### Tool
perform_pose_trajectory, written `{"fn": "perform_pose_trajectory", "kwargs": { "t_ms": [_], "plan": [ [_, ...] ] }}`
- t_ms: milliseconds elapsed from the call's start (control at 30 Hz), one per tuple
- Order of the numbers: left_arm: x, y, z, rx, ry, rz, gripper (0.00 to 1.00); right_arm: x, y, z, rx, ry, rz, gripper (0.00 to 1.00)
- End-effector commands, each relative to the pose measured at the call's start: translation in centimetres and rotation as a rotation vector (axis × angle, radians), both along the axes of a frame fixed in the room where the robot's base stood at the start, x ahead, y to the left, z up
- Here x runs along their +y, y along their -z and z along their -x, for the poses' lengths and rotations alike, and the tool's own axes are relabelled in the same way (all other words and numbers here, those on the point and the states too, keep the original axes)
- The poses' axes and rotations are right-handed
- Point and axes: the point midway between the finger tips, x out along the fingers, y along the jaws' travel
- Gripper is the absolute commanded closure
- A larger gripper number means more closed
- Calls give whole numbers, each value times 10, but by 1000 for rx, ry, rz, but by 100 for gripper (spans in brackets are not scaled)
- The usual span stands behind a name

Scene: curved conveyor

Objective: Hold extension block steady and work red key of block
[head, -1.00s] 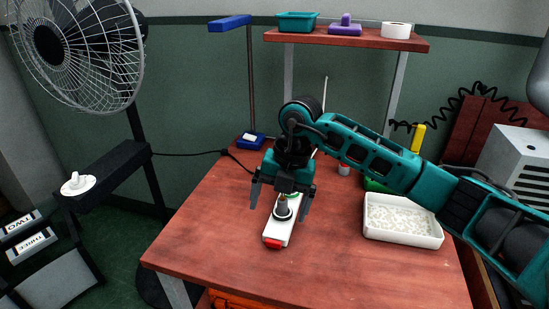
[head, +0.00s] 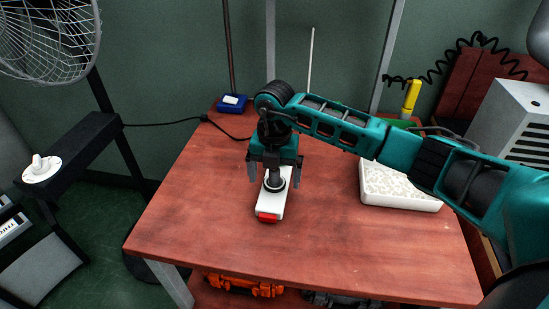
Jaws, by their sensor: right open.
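The white extension block (head: 276,204) lies on the red-brown table, its long side pointing toward the front edge. Its red key (head: 268,217) is at the near end and is uncovered. A dark round plug-like piece (head: 274,183) stands on the block's top. My right gripper (head: 273,178) is above the block, pointing down, open, with its fingers on either side of the dark piece. I cannot tell whether the fingers touch anything. The far end of the block is hidden under the gripper. My left gripper is not in view.
A white tray (head: 402,203) with pale contents sits right of the block, partly under my right arm. A blue box (head: 232,103) with a cable is at the back left. A fan (head: 45,40) stands at left. The table's front and left are clear.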

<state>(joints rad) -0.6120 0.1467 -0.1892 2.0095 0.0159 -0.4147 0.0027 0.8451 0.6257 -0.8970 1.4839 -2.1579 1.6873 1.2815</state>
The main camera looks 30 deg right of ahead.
Motion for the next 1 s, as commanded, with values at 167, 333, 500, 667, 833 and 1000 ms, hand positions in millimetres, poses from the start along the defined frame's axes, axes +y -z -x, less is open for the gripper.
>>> {"fn": "perform_pose_trajectory", "kwargs": {
  "t_ms": [167, 333, 500, 667, 833, 1000],
  "plan": [
    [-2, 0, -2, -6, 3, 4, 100, 1, 23, 0, 2, 0, 0, 4],
    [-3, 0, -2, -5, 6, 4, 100, 0, 31, 0, 0, -1, 0, 4],
    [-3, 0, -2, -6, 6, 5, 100, 0, 32, 0, 0, -1, 0, 4],
    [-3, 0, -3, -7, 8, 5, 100, 0, 32, 0, 0, -1, 0, 10],
    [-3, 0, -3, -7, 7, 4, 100, 0, 32, 0, 0, -1, 0, 26],
    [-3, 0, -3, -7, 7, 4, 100, 0, 31, 0, 0, -1, 0, 43]
  ]
}}
